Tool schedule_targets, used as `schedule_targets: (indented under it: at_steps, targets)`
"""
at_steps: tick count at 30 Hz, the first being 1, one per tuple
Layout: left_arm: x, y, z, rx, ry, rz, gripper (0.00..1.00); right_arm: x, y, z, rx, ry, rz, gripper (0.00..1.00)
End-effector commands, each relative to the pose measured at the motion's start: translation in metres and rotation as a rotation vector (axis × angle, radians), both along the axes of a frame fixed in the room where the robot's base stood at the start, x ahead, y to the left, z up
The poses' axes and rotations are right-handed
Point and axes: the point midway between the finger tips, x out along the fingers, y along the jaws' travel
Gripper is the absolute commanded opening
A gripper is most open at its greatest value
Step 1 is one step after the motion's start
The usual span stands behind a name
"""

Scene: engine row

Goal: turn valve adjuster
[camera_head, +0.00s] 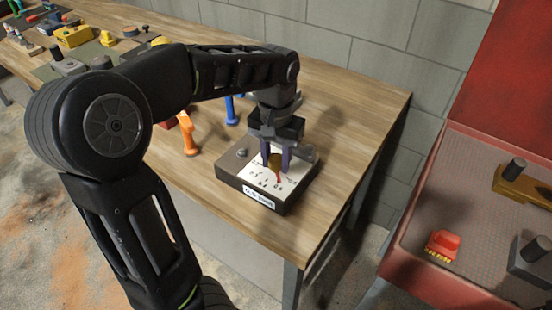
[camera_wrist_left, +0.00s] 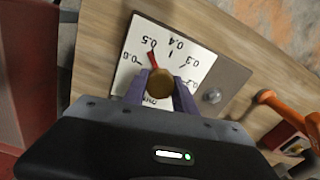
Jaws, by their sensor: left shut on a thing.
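The valve adjuster is a box (camera_head: 228,171) with a white numbered dial face and a label on its front, standing on the wooden workbench. Its round brass knob (camera_wrist_left: 160,85) carries a red pointer (camera_wrist_left: 152,60), which lies near the 0.5 mark in the left wrist view. My left gripper (camera_head: 276,160) comes down from above, its two purple fingers on either side of the knob. In the left wrist view the fingers (camera_wrist_left: 160,88) are shut on the knob. My right gripper is not in view.
A red tool chest (camera_head: 400,262) stands at the right, holding a red part (camera_head: 442,244) and dark-handled pieces.

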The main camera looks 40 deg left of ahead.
Motion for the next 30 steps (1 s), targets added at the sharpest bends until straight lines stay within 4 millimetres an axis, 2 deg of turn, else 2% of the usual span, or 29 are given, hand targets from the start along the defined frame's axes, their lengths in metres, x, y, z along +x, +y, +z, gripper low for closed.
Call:
schedule_targets:
  at_steps: [9,21,22,30]
  targets:
    - [0.0008,0.0002,0.0010,0.001,-0.003,-0.112,0.00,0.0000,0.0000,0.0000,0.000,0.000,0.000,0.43]
    - [0.0010,0.0001,0.0012,0.001,-0.004,-0.121,0.00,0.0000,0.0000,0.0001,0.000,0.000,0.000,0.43]
    - [0.0010,0.0001,0.0012,0.001,-0.004,-0.121,0.34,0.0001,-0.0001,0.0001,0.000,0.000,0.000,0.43]
    - [0.0005,-0.0001,0.0006,0.000,-0.002,-0.120,0.55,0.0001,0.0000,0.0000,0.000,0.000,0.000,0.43]
